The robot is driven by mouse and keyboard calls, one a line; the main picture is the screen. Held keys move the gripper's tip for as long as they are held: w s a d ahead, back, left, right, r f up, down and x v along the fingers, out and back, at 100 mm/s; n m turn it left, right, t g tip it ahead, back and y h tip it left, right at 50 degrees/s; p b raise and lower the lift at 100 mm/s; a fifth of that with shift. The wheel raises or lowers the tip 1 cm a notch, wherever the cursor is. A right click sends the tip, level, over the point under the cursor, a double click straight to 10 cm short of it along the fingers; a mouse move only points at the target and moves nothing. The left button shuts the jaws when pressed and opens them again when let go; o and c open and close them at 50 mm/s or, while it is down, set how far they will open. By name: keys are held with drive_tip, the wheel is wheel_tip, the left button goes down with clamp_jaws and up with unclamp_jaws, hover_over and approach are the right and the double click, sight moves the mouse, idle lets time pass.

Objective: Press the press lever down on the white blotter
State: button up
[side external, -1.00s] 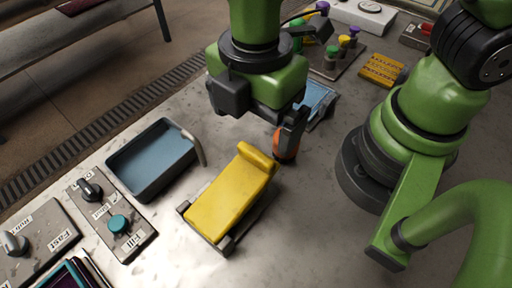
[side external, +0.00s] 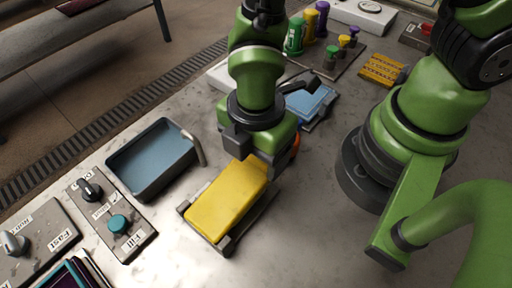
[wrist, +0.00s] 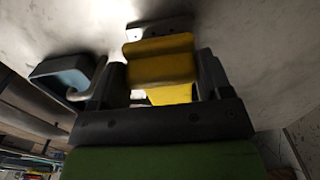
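A yellow lever plate (side external: 224,203) lies over a dark frame (side external: 228,247) on the grey table. My gripper (side external: 281,160) is at the plate's upper right end and hides that end in the side view. In the wrist view, my gripper (wrist: 162,80) has its two dark fingers well apart, with the yellow raised bar (wrist: 160,68) showing between them. I cannot tell whether the fingers touch it. No white blotter is clearly visible; a pale, flat thing (side external: 221,77) is partly hidden behind my arm.
A blue-grey open tray (side external: 150,158) with a pale handle stands left of the yellow plate. A control box (side external: 110,213) with a black knob and teal button is farther left. A light blue plate (side external: 308,101) lies behind my gripper. The table right of the yellow plate is clear.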

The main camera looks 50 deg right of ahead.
drive_tip(key=c, duration=0.7)
drive_tip(key=shift+d+f, duration=0.2)
drive_tip(key=shift+f, duration=0.2)
drive_tip(key=o, duration=1.3)
drive_tip(key=shift+r, duration=0.1)
wheel_tip(320, 180, up, 10)
drive_tip(key=shift+f, duration=0.1)
